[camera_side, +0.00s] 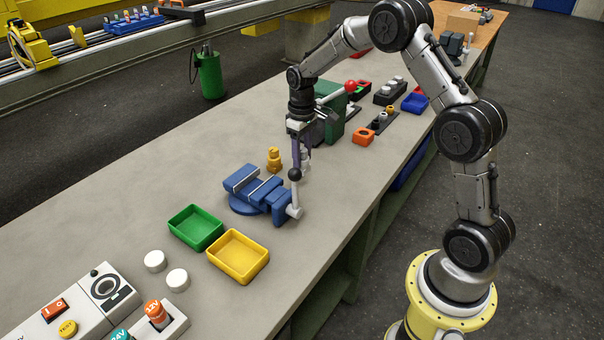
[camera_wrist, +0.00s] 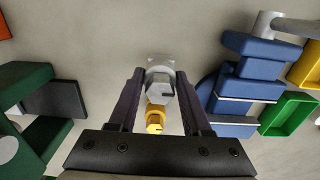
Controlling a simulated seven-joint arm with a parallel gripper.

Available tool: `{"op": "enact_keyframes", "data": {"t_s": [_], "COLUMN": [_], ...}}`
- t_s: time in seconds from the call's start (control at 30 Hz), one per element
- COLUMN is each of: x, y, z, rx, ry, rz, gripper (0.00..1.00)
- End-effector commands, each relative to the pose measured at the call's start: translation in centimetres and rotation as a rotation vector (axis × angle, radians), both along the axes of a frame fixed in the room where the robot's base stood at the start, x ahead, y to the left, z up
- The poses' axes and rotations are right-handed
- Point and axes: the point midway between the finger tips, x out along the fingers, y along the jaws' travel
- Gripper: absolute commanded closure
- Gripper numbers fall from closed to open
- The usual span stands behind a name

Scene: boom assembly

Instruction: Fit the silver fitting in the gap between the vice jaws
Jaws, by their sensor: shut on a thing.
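My gripper (camera_side: 301,163) points down behind the vice in the side view. In the wrist view my gripper (camera_wrist: 160,82) is shut on the silver fitting (camera_wrist: 159,70), which sits between its fingertips. In the side view the fitting is small and partly hidden by the fingers; whether it touches the bench is hard to tell. The blue vice (camera_side: 240,184) stands on the bench, its pale-edged jaws apart with a gap between them. The vice also shows at the right in the wrist view (camera_wrist: 251,87). The fitting is outside the vice, apart from it.
Green (camera_side: 195,228) and yellow (camera_side: 238,257) trays lie before the vice. A green machine (camera_side: 331,112) with a red-knobbed lever stands behind my gripper.

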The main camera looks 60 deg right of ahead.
Motion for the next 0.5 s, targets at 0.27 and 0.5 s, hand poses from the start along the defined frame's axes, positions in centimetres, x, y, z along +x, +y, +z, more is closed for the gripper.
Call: {"op": "enact_keyframes", "data": {"t_s": [0.27, 0.5], "x": [0.04, 0.03], "y": [-0.01, -0.01], "z": [1.43, 1.44], "rx": [-0.001, -0.001], "ry": [-0.003, -0.002], "rz": [0.000, 0.000], "gripper": [1.00, 1.00]}}
